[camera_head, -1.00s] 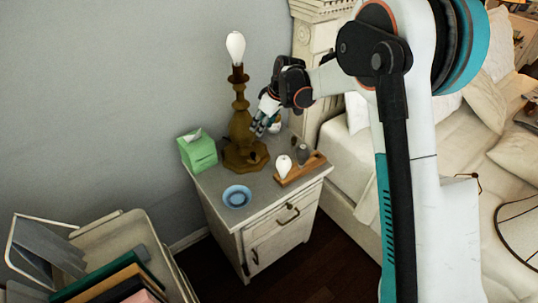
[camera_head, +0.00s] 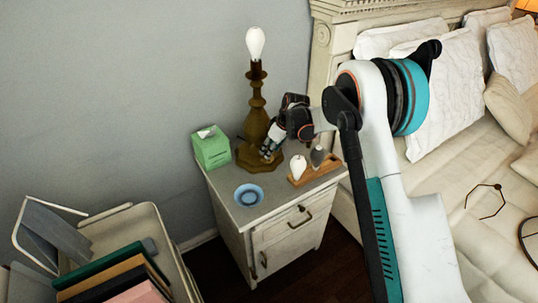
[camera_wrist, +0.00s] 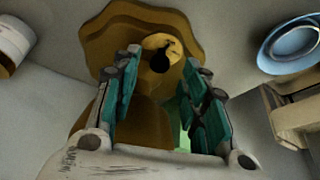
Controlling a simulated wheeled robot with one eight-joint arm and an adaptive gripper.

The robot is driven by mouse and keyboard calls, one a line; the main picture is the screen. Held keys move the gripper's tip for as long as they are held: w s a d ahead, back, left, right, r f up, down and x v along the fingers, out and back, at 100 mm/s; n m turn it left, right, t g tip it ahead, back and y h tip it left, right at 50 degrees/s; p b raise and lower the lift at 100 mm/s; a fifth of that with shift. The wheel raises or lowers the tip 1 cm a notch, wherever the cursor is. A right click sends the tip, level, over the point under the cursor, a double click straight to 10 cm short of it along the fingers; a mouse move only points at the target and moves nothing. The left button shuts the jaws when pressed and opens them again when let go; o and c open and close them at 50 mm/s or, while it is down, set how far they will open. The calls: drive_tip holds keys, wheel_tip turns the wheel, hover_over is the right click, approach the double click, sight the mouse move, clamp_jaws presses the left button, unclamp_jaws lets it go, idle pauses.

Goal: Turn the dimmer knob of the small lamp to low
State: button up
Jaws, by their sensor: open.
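The small lamp (camera_head: 257,120) is a brown-gold turned lamp with a bare white bulb, upright on the nightstand (camera_head: 226,190). In the wrist view its flared base (camera_wrist: 103,45) fills the top middle. On the base is a round gold plate with a black dimmer knob (camera_wrist: 161,61); any setting marks are too small to read. My gripper (camera_head: 268,154) is low at the right front of the lamp base. In the wrist view its teal-padded fingers (camera_wrist: 160,75) are open, one on each side of the knob, with a gap visible on both sides.
A green tissue box (camera_head: 211,150) stands left of the lamp. A blue dish (camera_head: 248,195) lies in front. A wooden tray (camera_head: 318,177) with a white bulb (camera_head: 298,167) and a grey item is close on the right. The bed (camera_head: 440,165) lies beyond.

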drive_tip(key=shift+x, duration=1.2)
clamp_jaws()
drive_tip(key=shift+m, duration=0.3)
drive_tip(key=m+h, duration=0.1)
drive_tip(key=m, duration=0.1)
drive_tip(key=m+t, duration=0.1)
drive_tip(key=m, duration=0.2)
drive_tip(key=shift+s+a+t+h, duration=0.2)
drive_tip(key=shift+t+h, duration=0.1)
drive_tip(key=shift+h, duration=0.1)
drive_tip(key=m+h, duration=0.1)
drive_tip(key=m, duration=0.2)
drive_tip(key=m+h, duration=0.1)
drive_tip(key=m, duration=0.2)
drive_tip(key=shift+a, duration=0.2)
